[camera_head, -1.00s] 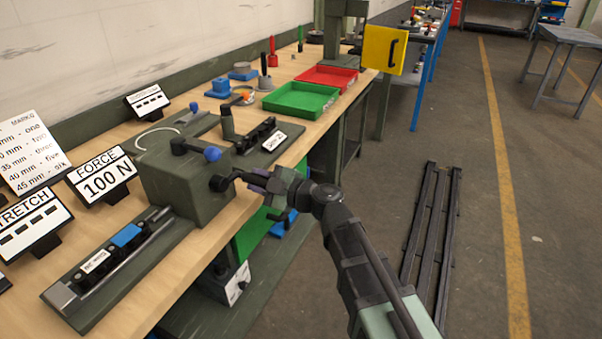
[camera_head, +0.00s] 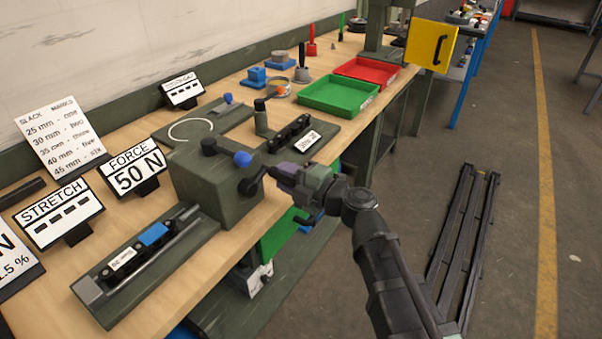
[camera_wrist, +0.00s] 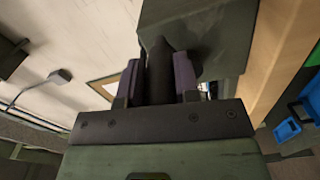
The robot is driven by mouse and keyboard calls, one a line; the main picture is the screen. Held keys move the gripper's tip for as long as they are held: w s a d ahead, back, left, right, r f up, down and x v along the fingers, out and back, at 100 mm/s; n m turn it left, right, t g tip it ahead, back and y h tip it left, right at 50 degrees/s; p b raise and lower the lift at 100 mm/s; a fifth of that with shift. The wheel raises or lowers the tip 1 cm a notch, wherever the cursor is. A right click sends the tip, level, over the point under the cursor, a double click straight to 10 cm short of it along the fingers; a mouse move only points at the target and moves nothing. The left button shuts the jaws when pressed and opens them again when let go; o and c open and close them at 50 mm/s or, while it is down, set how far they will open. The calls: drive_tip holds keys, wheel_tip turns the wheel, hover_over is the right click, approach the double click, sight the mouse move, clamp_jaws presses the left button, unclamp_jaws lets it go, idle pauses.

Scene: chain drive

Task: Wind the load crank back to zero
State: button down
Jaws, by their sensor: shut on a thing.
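The load crank (camera_head: 251,182) is a black crank on the front face of the green housing (camera_head: 208,190). Its arm points up and to the right from the hub in the head view. My gripper (camera_head: 281,173) is at the crank's handle, in front of the bench edge. In the wrist view my gripper's purple fingers (camera_wrist: 158,82) are shut on the dark crank handle (camera_wrist: 160,70), one on each side. The FORCE sign (camera_head: 137,170) reads 50 N. The STRETCH sign (camera_head: 62,215) shows only dashes.
A lever with a blue knob (camera_head: 242,159) sits on the housing just above the crank. A chain fixture (camera_head: 140,262) lies at front left, another chain piece (camera_head: 288,133) behind right. Green (camera_head: 341,96) and red (camera_head: 370,72) trays stand further back.

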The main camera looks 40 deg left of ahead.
idle(0.3)
drive_tip(key=c, duration=0.8)
unclamp_jaws()
drive_tip(key=shift+c, duration=0.2)
drive_tip(key=d, duration=1.1)
drive_tip(key=shift+w, duration=0.2)
drive_tip(key=shift+a, duration=0.1)
drive_tip(key=shift+c, duration=0.5)
